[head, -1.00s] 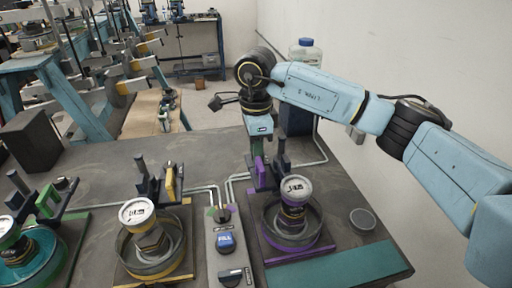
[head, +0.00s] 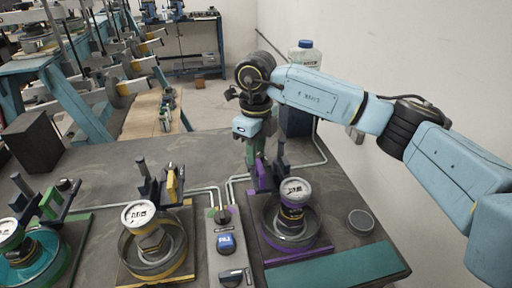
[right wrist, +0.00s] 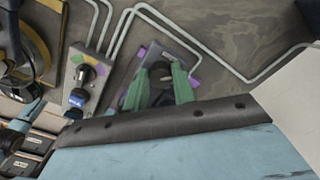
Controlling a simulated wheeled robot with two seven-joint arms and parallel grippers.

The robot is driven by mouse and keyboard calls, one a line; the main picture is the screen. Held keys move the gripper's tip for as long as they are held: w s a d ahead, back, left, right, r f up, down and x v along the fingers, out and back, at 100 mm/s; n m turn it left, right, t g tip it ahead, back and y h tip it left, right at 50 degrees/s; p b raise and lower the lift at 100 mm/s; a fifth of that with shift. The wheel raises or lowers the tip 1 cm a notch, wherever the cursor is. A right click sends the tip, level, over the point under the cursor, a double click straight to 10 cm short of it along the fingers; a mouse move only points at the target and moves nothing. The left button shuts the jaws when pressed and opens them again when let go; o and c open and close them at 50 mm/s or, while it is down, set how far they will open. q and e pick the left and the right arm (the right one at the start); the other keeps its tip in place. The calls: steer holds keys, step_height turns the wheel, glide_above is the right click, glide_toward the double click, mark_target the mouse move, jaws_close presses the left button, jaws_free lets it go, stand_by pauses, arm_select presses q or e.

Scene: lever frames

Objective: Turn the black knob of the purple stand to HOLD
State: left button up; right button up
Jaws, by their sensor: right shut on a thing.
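The purple stand (head: 268,248) is at the right of the bench in the head view, with a dark ring, a white-topped gauge (head: 295,190) and a purple bracket (head: 264,177). My right gripper (head: 255,152) points down just behind this bracket. In the right wrist view, its green fingers (right wrist: 158,90) close around a dark, knob-like black knob (right wrist: 160,72). My left gripper is not in view.
A grey panel (head: 212,262) with a blue FILL knob (head: 226,242) stands left of the purple stand. A yellow stand (head: 183,262) and a green stand are farther left. Metal pipes (head: 290,168) run behind. A small round dish (head: 361,220) lies at right.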

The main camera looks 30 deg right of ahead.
steer(key=m, duration=0.3)
steer(key=shift+r+m+p, duration=0.1)
steer(key=shift+m+p, duration=0.2)
steer(key=shift+d+m, duration=0.1)
steer(key=shift+m, duration=0.9)
arm_select(q)
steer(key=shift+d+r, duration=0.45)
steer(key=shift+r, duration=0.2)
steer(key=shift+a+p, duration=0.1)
steer(key=shift+p, duration=0.2)
arm_select(e)
steer(key=shift+m, duration=0.4)
steer(key=o, duration=0.7)
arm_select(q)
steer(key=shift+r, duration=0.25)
arm_select(e)
step_height(320, 180, up, 13)
steer(key=shift+r, duration=0.15)
